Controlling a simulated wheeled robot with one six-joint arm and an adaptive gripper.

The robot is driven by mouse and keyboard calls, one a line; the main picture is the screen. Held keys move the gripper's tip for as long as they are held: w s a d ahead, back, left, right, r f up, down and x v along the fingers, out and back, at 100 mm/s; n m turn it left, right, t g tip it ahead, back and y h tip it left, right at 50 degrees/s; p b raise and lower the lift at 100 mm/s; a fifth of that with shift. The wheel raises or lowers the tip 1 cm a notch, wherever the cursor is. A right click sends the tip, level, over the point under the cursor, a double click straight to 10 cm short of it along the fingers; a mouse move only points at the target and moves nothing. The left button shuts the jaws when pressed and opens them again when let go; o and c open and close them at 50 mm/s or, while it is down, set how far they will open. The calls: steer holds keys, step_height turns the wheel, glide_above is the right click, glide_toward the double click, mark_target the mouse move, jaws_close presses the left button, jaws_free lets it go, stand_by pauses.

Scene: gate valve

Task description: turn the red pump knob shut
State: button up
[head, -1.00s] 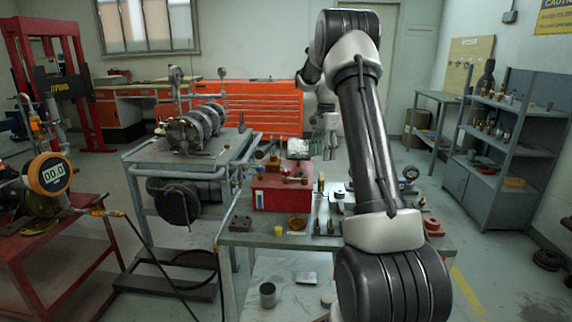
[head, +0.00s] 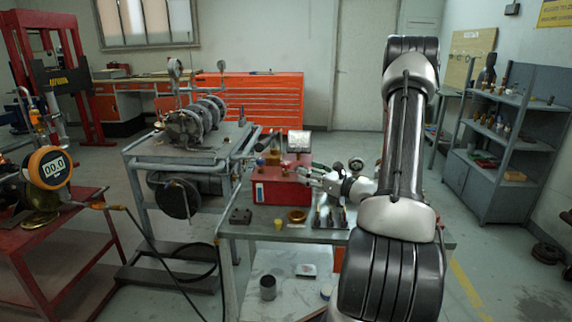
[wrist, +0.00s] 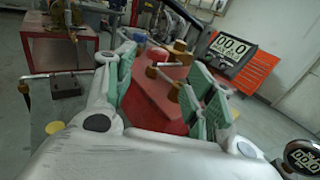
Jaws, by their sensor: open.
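The red pump (head: 285,187) is a box-shaped unit on the grey bench, with brass fittings and a display on top. My gripper (head: 303,173) comes in from the right at its upper right side. In the wrist view my gripper (wrist: 160,72) is open, its green-padded fingers spread to either side of the pump's red body (wrist: 180,72). A brass fitting with a thin bar (wrist: 165,70) shows between the fingers. Contact is unclear.
The pump's digital display (wrist: 230,46) stands beyond the right finger, and another round gauge (wrist: 303,157) is at lower right. The left front is fairly clear.

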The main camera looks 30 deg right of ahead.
mark_target(286, 162)
steer(key=x, duration=1.1)
steer(key=shift+w+a, duration=0.15)
steer(key=shift+w, duration=0.2)
steer(key=c, duration=1)
steer(key=shift+a+m+h, duration=0.1)
steer(key=shift+m+h, duration=0.3)
steer(key=shift+h, duration=0.2)
steer(key=shift+f+m+t+h, duration=0.1)
steer(key=shift+m+t+h, duration=0.25)
steer(key=shift+h, duration=0.25)
steer(key=o, duration=1)
